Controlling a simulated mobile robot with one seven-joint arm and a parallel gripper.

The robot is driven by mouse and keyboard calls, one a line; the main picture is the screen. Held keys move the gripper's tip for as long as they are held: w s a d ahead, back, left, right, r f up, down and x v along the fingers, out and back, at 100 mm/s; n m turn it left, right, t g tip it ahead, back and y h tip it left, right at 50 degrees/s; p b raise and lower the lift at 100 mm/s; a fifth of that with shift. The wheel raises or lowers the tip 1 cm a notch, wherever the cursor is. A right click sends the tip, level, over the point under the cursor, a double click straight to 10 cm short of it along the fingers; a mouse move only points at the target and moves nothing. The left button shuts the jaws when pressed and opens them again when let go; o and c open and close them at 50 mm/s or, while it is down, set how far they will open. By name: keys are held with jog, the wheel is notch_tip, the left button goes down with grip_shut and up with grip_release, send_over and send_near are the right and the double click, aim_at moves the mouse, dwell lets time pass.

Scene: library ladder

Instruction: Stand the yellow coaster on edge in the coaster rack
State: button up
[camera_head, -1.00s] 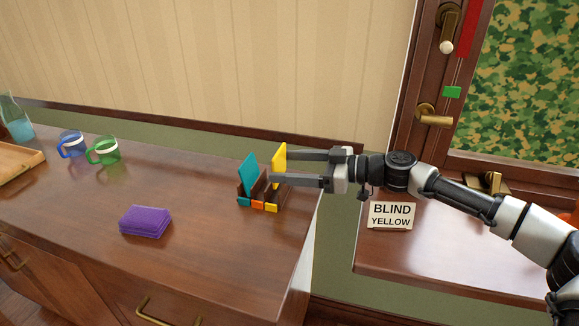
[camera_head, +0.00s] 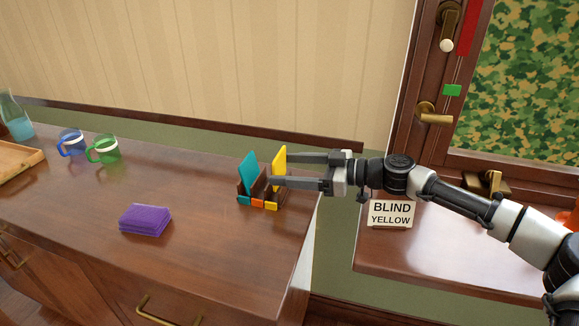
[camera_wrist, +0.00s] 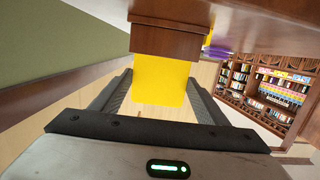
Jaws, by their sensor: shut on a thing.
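The yellow coaster (camera_head: 279,158) stands on edge at the right-hand slot of the dark wooden coaster rack (camera_head: 257,188). Its lower part is hidden by the rack and a finger. The rack has teal, orange and yellow markers along its front. A teal coaster (camera_head: 248,172) stands in the left slot; the middle slot looks empty. My gripper (camera_head: 278,170) reaches in from the right, shut on the yellow coaster. In the wrist view, the yellow coaster (camera_wrist: 160,80) lies between the fingers, and its far end goes into the rack (camera_wrist: 168,40).
A stack of purple coasters or cloths (camera_head: 146,219) lies left of the rack. A sign reading BLIND YELLOW (camera_head: 391,214) stands on the sill at right.

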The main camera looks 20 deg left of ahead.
jog(key=shift+f, duration=0.75)
jog(key=o, duration=1.1)
jog(key=shift+f, duration=0.1)
jog(key=d+r+p, duration=0.1)
jog(key=d, duration=0.4)
jog(key=w+d+r+p, duration=0.1)
jog(key=d, duration=1.1)
jog(key=shift+w+r+p, duration=0.4)
jog(key=shift+d, duration=0.15)
